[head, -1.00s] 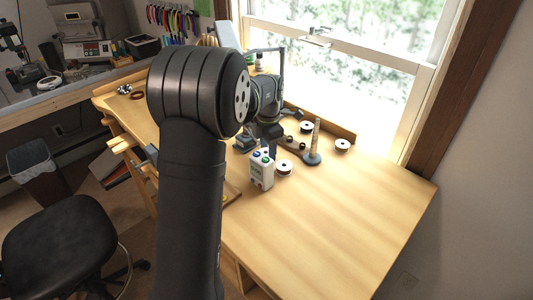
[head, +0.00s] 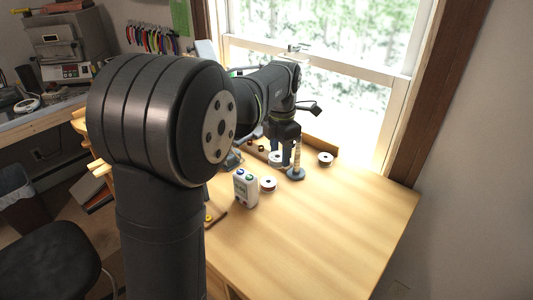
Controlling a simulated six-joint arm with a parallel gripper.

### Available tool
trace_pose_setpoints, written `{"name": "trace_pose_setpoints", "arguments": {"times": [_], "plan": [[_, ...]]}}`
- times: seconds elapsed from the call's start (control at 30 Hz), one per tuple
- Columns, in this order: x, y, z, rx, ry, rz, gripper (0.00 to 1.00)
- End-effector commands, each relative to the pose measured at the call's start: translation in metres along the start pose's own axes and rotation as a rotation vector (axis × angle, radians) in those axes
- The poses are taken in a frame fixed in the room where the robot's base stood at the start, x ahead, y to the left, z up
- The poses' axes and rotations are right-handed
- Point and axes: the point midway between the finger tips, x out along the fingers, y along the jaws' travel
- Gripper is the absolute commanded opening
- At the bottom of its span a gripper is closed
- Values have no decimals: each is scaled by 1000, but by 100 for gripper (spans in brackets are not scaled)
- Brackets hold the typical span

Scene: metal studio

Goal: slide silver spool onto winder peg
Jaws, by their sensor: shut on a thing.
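The winder peg (head: 297,155) is a pale upright post on a round blue-grey base (head: 296,174), standing on the wooden bench. My gripper (head: 284,158) points down just left of the peg. It is shut on a pale spool (head: 275,158), which I take to be the silver spool. The spool is beside the peg, not around it, and is partly hidden by the fingers. I cannot tell its exact height above the bench. My own arm blocks the left part of the view.
One spool (head: 325,159) lies right of the peg. A reddish-wound spool (head: 268,184) lies in front, beside a white box with coloured buttons (head: 245,188). Small dark round items (head: 257,147) sit behind. The bench's front right (head: 320,235) is clear.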

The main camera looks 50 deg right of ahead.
Motion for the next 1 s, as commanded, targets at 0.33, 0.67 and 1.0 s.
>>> {"name": "trace_pose_setpoints", "arguments": {"times": [0.33,0.67,1.0], "plan": [[-9,25,-39,-109,-7,0,20],[-9,80,-130,-309,-14,0,20],[-4,116,-228,-481,-5,1,20]]}}
